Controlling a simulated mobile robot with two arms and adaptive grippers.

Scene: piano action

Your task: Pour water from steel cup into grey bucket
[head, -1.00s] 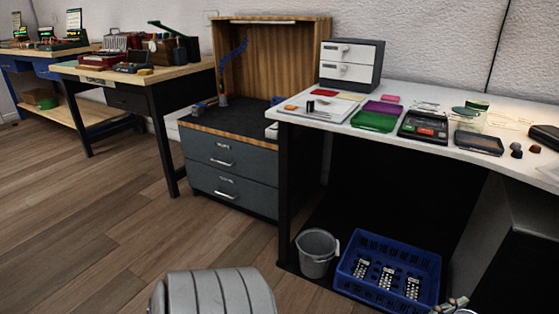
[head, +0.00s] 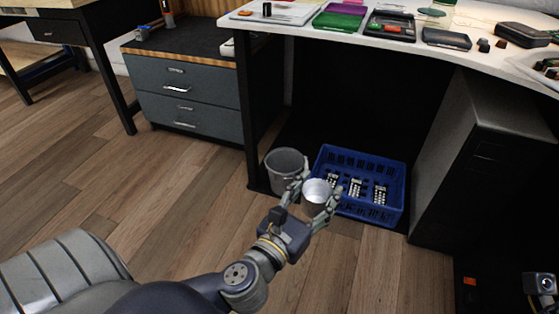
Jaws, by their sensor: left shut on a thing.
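The steel cup (head: 315,198) is a small, light metallic cup with its mouth facing up. My left gripper (head: 318,199) is shut on it, with fingers on both sides. The cup appears roughly upright; I cannot make out the water inside. The grey bucket (head: 279,175) stands on the floor, just beyond and left of the cup in the picture. Its right side is partly hidden by my gripper's finger. The cup is beside the bucket's mouth in the picture, not over it. My right gripper cannot be made out.
A blue crate (head: 392,207) with several dark keypad-like devices stands right of the bucket. The white-topped desk (head: 348,29) overhangs behind, with a black leg (head: 254,110) close left of the bucket. A grey drawer cabinet (head: 187,95) stands at left. Wooden floor (head: 170,190) in front is clear.

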